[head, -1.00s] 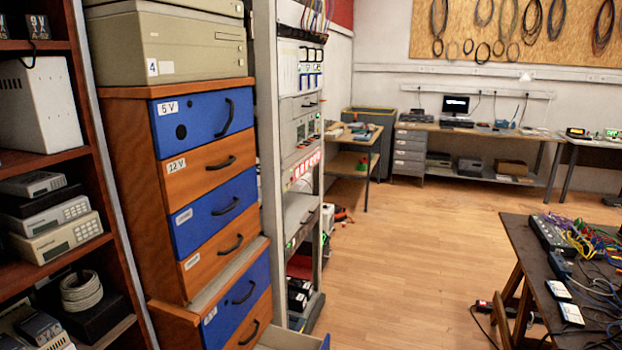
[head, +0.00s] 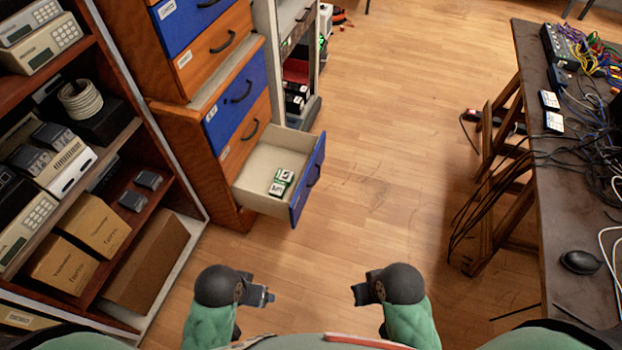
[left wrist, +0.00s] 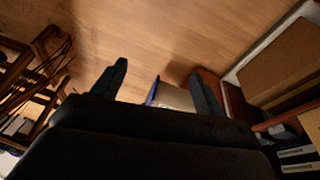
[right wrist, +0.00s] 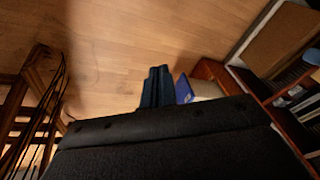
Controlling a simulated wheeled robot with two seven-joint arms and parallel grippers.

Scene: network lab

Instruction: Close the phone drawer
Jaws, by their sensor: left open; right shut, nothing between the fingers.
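In the head view an open drawer (head: 251,201) with a blue front sticks out at the bottom of the wooden cabinet, with small white and green boxes (head: 280,182) inside. Its blue front faces right and has a dark handle (head: 314,176). My left gripper (head: 268,296) is open and empty, nearer to me than the drawer. My right gripper (head: 357,294) is shut and empty, to the right of it and also short of the drawer. The drawer also shows in the left wrist view (left wrist: 175,97), between the fingers but farther off, and in the right wrist view (right wrist: 205,87).
A shelf rack (head: 150,262) with devices and cardboard boxes stands on the left. A dark table (head: 545,170) with cables and a mouse (head: 580,262) stands on the right. The wooden floor (head: 400,160) between them is clear.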

